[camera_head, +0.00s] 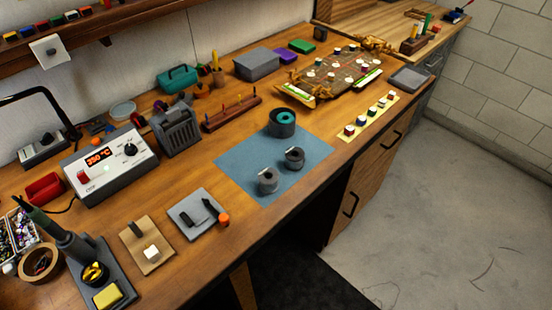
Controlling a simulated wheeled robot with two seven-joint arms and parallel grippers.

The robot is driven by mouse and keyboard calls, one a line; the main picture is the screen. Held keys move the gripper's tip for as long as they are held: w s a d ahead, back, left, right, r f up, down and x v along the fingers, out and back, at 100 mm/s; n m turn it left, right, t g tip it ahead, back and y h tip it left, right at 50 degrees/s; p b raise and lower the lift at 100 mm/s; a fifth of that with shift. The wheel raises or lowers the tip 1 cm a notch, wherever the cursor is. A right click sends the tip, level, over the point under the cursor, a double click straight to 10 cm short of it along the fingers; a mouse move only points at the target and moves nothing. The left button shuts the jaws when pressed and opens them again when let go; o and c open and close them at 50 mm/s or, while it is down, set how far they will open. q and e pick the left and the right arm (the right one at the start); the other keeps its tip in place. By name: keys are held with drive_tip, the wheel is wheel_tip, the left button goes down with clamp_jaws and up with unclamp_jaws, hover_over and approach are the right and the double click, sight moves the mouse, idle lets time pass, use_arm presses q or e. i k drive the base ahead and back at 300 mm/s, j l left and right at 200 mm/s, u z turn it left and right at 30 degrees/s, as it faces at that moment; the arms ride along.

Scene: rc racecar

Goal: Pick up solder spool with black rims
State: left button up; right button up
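Two small spools and a larger dark round container stand on a blue mat (235,163) on the wooden bench. One spool (294,159) has darker, near-black rims and a grey middle; I take it for the solder spool with black rims. Another spool (268,181), in front and to its left, looks greyer. The dark container (282,124) behind them has a teal ring inside. The spools are close together but look apart. Neither of my grippers shows in the head view.
A soldering station (110,163) and an iron stand (100,275) are at the left. A grey pad (198,214) with small tools lies left of the mat. A board with gold ornaments (340,70) stands behind right.

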sight(294, 159)
drive_tip(key=u, duration=1.25)
drive_tip(key=l+z, duration=0.1)
drive_tip(key=z, duration=0.3)
drive_tip(key=l+z, duration=0.1)
drive_tip(key=z, duration=0.35)
drive_tip(key=l+z, duration=0.1)
drive_tip(key=z, duration=0.3)
drive_tip(key=l+u, duration=0.3)
drive_tip(key=l, duration=0.2)
drive_tip(key=k+l+u, duration=0.1)
drive_tip(key=l+u, duration=0.2)
drive_tip(key=l, duration=0.2)
drive_tip(key=k+l+u, duration=0.1)
drive_tip(key=l+u, duration=0.2)
drive_tip(key=l, duration=0.15)
